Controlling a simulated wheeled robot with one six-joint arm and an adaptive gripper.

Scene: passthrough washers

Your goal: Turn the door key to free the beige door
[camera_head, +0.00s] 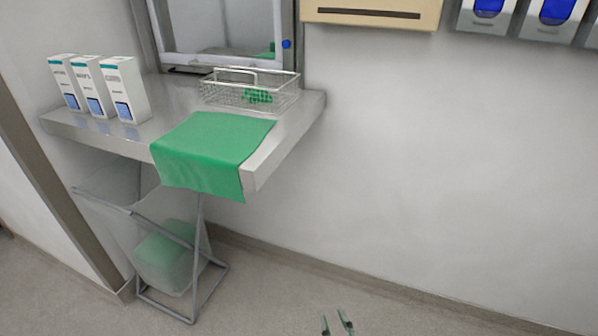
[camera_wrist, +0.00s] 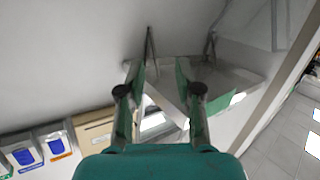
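A hatch in the wall (camera_head: 222,30), with a grey frame and a pale inner rim, is cut off by the top edge of the head view. A small round blue part (camera_head: 286,44) sits on its right side; I cannot tell whether it is a key. No beige door is clearly seen. My gripper (camera_head: 336,324) shows only by its fingertips at the bottom of the head view, low and right of the shelf. In the wrist view my gripper (camera_wrist: 160,72) has its two fingers apart with nothing held between them.
A steel shelf (camera_head: 132,141) below the hatch holds several white boxes (camera_head: 125,88), a wire basket (camera_head: 250,91) and an overhanging green cloth (camera_head: 212,150). A bag stand (camera_head: 165,306) is underneath. A beige box (camera_head: 372,14) and blue-windowed dispensers (camera_head: 487,17) hang at upper right. Wall below them is clear.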

